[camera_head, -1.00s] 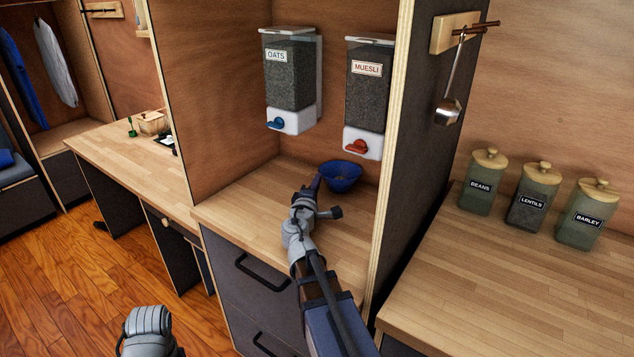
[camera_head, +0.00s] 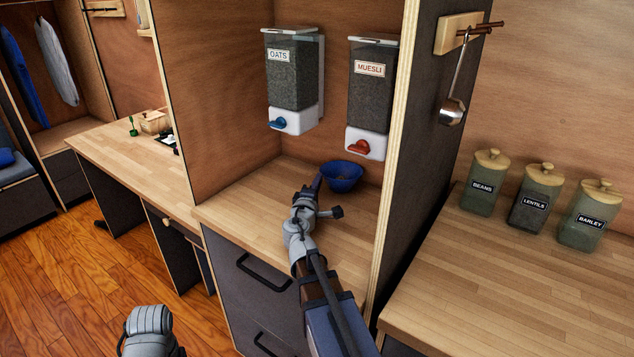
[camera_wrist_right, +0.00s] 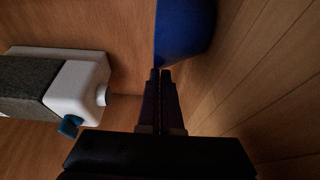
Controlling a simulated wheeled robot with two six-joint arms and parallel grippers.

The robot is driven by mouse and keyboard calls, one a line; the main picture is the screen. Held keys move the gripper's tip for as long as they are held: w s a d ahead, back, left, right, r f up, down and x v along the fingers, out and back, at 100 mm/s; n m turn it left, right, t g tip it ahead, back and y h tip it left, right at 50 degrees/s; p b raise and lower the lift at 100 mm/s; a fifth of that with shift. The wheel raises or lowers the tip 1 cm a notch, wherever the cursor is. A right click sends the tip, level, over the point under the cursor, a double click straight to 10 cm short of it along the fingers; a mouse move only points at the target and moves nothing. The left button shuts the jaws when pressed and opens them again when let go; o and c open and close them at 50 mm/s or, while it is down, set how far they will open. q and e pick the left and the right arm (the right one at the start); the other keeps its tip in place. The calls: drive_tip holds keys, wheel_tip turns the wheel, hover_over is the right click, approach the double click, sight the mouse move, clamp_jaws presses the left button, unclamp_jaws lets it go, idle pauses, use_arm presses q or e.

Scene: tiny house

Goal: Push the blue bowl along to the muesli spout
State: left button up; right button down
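The blue bowl (camera_head: 343,177) stands upright on the counter, below and slightly left of the red muesli spout (camera_head: 357,147). Something brownish shows inside it, too small to make out. The muesli dispenser (camera_head: 372,95) hangs on the alcove's back wall. My right gripper (camera_head: 318,183) is low over the counter at the bowl's left side. In the right wrist view its fingers (camera_wrist_right: 160,75) are together and empty, with their tips at the bowl's wall (camera_wrist_right: 185,28); I cannot tell whether they touch. Only a grey part of my left arm shows, without its fingers.
The oats dispenser (camera_head: 291,80) with a blue spout (camera_head: 278,122) hangs left of the muesli. The alcove's dark side panel (camera_head: 420,130) stands close right of the bowl. The counter (camera_head: 250,205) left of my gripper is clear. Labelled jars (camera_head: 535,197) stand beyond the panel.

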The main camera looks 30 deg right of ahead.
drive_tip(key=shift+d, duration=0.4)
drive_tip(key=w, duration=0.1)
drive_tip(key=w+a, duration=0.1)
drive_tip(key=w, duration=0.2)
drive_tip(key=shift+w+a, duration=0.15)
drive_tip(key=shift+a, duration=0.25)
drive_tip(key=v, duration=1.1)
